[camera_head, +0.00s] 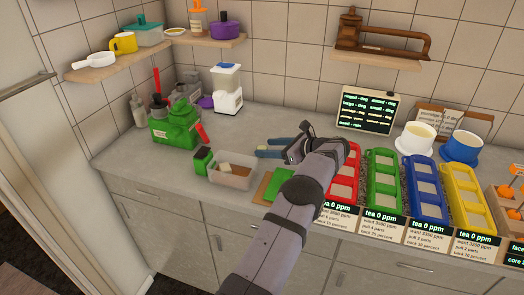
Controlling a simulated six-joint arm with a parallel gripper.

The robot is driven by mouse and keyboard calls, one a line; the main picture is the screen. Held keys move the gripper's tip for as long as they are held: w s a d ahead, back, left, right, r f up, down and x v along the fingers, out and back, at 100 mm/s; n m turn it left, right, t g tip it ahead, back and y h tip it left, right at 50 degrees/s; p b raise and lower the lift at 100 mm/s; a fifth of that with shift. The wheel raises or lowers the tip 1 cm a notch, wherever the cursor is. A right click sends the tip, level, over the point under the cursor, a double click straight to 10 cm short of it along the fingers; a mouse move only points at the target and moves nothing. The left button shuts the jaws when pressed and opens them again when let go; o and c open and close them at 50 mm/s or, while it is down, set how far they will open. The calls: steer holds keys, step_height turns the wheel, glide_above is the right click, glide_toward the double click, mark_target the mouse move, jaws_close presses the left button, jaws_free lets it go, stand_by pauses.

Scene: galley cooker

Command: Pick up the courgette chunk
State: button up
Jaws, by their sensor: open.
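I cannot pick out a courgette chunk for certain. A green patch (279,184) lies on a brown board (262,188) near the counter's front edge, partly behind my arm; I cannot tell whether it is the chunk. A clear tub (250,181) left of the board holds a pale piece (224,167) and some brown contents. My gripper (284,149) is above the counter behind the board, pointing left. It is open, with nothing visible in it. Slim bluish shapes show at its left end, too small to make out. My wrist and forearm hide the counter behind them.
A green machine (174,127), a small green box (203,160) and a white blender (227,90) stand left. Red (343,178), green (384,182), blue (425,190) and yellow (465,195) trays stand close to my arm's right. The counter behind the tub has bare room.

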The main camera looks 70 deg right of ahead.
mark_target(260, 147)
steer(key=shift+p+x, duration=0.55)
steer(key=shift+x, duration=1.6)
steer(key=shift+s+f, duration=0.1)
steer(key=c, duration=1.1)
steer(key=shift+c, duration=0.2)
step_height(260, 147, up, 10)
steer(key=shift+b, duration=0.65)
